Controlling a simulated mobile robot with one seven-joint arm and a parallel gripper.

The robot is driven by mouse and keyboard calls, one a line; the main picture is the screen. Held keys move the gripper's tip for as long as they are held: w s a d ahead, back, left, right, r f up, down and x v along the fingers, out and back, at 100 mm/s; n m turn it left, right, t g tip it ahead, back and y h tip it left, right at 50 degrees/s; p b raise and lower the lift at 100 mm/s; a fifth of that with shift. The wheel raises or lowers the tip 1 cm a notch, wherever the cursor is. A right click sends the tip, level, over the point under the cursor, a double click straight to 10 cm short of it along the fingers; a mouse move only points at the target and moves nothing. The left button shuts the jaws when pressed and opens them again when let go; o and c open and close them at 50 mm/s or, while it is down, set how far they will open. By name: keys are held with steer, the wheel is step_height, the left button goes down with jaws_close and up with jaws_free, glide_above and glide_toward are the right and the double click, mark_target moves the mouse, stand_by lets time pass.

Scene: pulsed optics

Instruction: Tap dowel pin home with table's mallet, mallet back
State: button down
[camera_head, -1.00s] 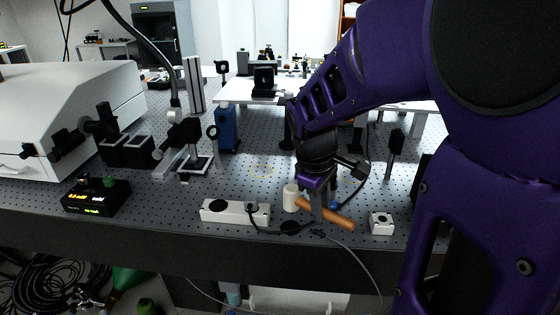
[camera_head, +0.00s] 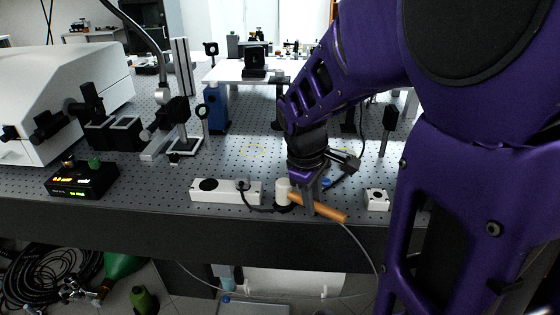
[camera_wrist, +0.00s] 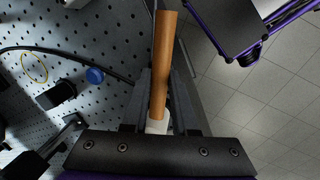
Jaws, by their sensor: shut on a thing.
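The mallet has a white head (camera_head: 283,192) and an orange-brown wooden handle (camera_head: 330,211). My gripper (camera_head: 308,210) is shut on the handle near the head, at the table's front edge. In the wrist view the handle (camera_wrist: 163,65) runs between the fingers, and a little of the white head (camera_wrist: 157,127) shows behind them. The handle's far end reaches over the front edge. I cannot make out a dowel pin for certain. A small white block (camera_head: 377,200) with a dark round mark on top sits right of the mallet.
A long white block (camera_head: 215,193) with a dark disc and a cable stands left of the mallet. The perforated optical table (camera_head: 240,165) has a yellow ring outline (camera_head: 252,150). A blue knob (camera_wrist: 95,75) is near my gripper. A black display box (camera_head: 82,180) sits at the left front.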

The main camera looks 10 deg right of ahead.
steer(key=shift+f+b, duration=0.45)
steer(key=shift+f, duration=0.2)
steer(key=shift+f, duration=0.15)
steer(key=c, duration=0.6)
jaws_free()
steer(key=shift+f, duration=0.1)
steer(key=shift+s+d+p, duration=0.55)
steer(key=shift+s+d, duration=3)
steer(key=shift+d, duration=0.05)
steer(key=p+v, duration=0.3)
steer(key=v, duration=0.1)
steer(key=shift+w+d+p, duration=0.25)
steer(key=shift+d+p, duration=0.1)
steer(key=shift+d, duration=0.05)
